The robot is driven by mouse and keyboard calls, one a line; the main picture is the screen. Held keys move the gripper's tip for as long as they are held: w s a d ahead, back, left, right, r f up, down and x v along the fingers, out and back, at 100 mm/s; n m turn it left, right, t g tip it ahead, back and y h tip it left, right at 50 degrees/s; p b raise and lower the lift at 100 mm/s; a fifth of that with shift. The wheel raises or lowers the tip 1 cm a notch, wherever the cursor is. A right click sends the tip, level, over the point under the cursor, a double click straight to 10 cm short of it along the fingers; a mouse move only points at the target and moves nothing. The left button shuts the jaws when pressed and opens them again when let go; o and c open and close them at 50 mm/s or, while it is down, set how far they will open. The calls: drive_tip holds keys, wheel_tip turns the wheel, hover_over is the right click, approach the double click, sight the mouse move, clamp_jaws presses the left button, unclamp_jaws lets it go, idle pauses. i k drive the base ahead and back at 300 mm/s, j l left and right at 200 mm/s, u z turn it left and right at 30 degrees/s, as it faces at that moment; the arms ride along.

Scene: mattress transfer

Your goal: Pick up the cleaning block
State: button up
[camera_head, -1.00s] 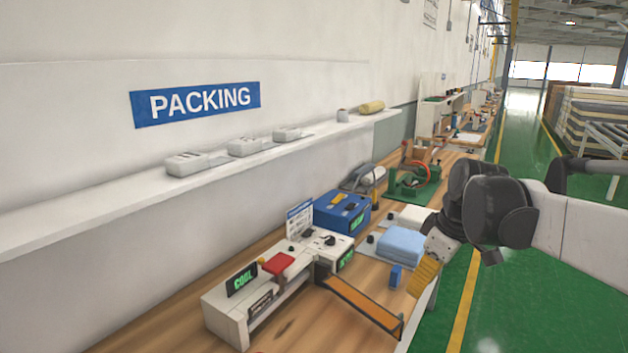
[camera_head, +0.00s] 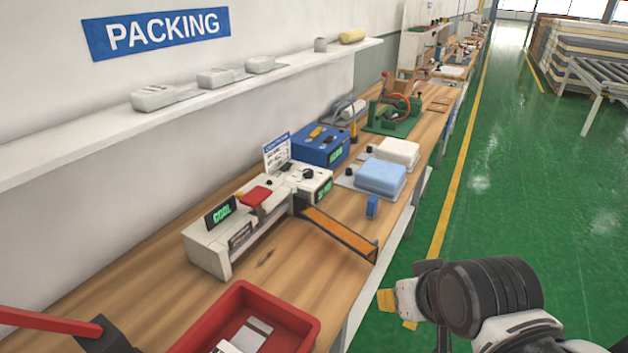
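A small upright blue block (camera_head: 372,207) stands on the wooden bench near its right edge, in front of a light blue folded pad (camera_head: 381,177). I cannot tell from its look alone whether this is the cleaning block. My gripper (camera_head: 398,312) is at the lower right, out over the green floor and clear of the bench. Its two yellow fingertips show apart with nothing seen between them. The gripper is well to the front and right of the blue block and touches nothing.
The bench (camera_head: 310,262) holds a white sealing machine (camera_head: 207,249) with an orange-topped arm (camera_head: 340,233), a blue box (camera_head: 322,150), a white pad (camera_head: 398,150) and a green-based device (camera_head: 394,122). A red tray (camera_head: 300,318) is at the front. A shelf (camera_head: 60,150) runs above.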

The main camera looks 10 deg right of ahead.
sight(372, 203)
drive_tip(key=i+l+u, duration=0.3)
drive_tip(key=l+u, duration=0.15)
drive_tip(key=l, duration=0.15)
drive_tip(key=i+l+u, duration=0.2)
drive_tip(key=l+u, duration=0.25)
drive_tip(key=l, duration=0.25)
drive_tip(key=l+u, duration=0.5)
drive_tip(key=l, duration=0.2)
drive_tip(key=l+u, duration=0.45)
drive_tip(key=l, duration=0.35)
drive_tip(key=k+l+u, duration=0.2)
drive_tip(key=l+u, duration=0.25)
drive_tip(key=l, duration=0.25)
drive_tip(key=i+l+z, duration=0.1)
drive_tip(key=z, duration=0.15)
drive_tip(key=l+z, duration=0.1)
drive_tip(key=z, duration=0.15)
drive_tip(key=i, duration=0.05)
